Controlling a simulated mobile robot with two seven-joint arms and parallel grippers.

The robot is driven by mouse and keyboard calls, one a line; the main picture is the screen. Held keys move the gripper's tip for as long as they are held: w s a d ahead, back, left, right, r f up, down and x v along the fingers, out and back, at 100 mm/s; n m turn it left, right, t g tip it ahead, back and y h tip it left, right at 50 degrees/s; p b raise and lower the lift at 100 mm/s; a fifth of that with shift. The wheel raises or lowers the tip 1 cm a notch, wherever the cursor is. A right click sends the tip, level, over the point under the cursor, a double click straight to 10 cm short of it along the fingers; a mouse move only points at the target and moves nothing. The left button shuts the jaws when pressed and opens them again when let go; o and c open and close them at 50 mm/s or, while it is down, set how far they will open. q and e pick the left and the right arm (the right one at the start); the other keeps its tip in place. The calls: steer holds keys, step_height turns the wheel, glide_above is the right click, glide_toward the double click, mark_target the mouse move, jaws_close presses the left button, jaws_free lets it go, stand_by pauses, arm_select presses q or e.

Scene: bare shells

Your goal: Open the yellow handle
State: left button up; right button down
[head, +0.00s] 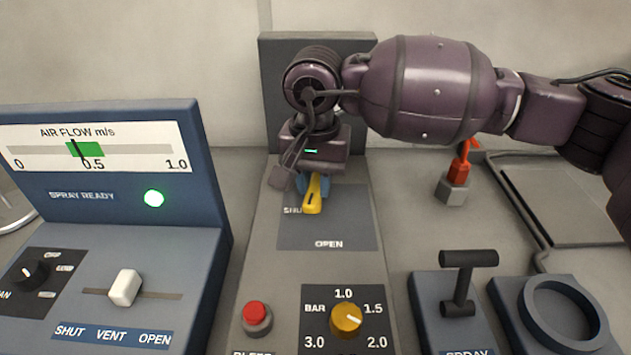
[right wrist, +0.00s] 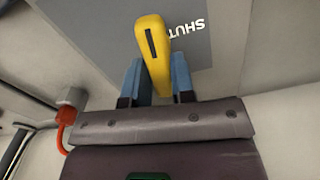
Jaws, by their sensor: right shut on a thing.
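The yellow handle (head: 313,196) sits on a dark plate (head: 345,222) marked SHUT and OPEN on the middle panel. In the head view it points down the picture and slightly left, its tip beside the SHUT lettering. My right gripper (head: 311,184) comes down on it from above and is shut on it. In the right wrist view the yellow handle (right wrist: 155,50) stands between the two blue fingers of my right gripper (right wrist: 158,80). The handle's far end is hidden by the gripper. My left gripper is not in view.
A blue console with an air flow gauge (head: 95,145) and a white slider (head: 125,288) stands at left. Below the plate are a red button (head: 256,315) and an orange knob (head: 346,318). A black T-handle (head: 465,275) and a red valve (head: 460,170) stand at right.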

mark_target(314, 185)
steer(key=shift+n+b, duration=0.3)
steer(key=shift+n, duration=0.7)
steer(key=shift+r, duration=0.1)
steer(key=c, duration=1)
jaws_free()
steer(key=shift+o, duration=0.2)
step_height(314, 185, up, 11)
steer(key=p, duration=0.1)
